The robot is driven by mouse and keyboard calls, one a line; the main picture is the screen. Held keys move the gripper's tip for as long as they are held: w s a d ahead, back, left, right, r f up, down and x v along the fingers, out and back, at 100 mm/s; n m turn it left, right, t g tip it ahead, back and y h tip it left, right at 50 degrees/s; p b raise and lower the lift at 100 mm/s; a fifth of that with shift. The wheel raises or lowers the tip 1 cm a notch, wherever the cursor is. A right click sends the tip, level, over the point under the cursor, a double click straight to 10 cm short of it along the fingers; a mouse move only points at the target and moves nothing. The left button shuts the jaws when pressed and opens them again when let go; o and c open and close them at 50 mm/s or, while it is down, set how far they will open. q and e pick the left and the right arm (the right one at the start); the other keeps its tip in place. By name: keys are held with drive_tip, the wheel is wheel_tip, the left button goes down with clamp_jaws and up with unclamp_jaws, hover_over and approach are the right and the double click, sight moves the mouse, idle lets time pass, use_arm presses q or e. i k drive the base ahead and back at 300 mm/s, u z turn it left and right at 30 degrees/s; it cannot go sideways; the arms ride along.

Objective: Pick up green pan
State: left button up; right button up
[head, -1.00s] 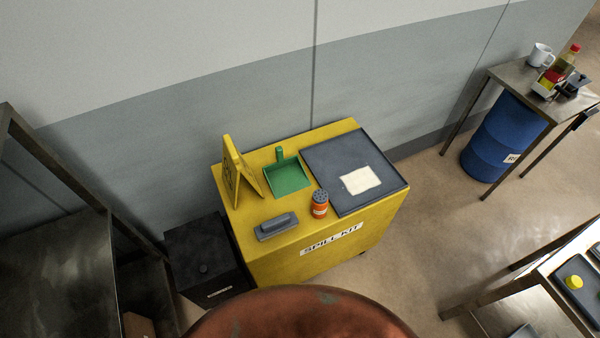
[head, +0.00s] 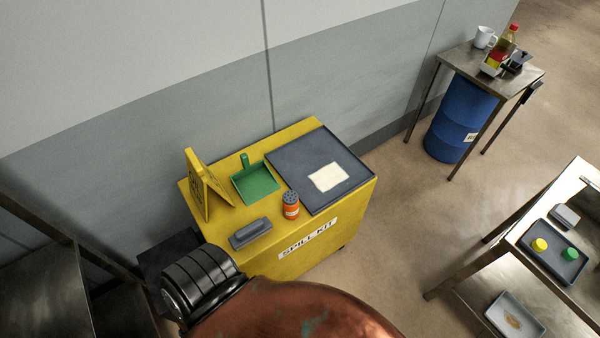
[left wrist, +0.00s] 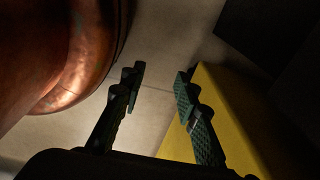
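The green pan (head: 256,184), a dustpan with a short upright handle, lies on top of the yellow spill kit cart (head: 310,262) in the head view. A yellow folded sign (head: 204,184) stands just to its left. In the left wrist view my left gripper (left wrist: 160,74) is open and empty, with bare floor between its fingers. The cart's yellow side (left wrist: 215,100) shows beside the right finger, and the pan is out of that view. My right gripper is not in view.
On the cart, an orange shaker (head: 290,206) and a grey brush-like block (head: 250,234) stand before the pan; a dark lid (head: 345,163) with a white cloth (head: 329,177) is to its right. A blue drum (head: 458,125) and tables stand farther right, across open floor.

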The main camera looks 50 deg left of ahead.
sight(254, 182)
drive_tip(key=z, duration=0.15)
drive_tip(key=i, duration=1.2)
drive_tip(key=u, duration=3.1)
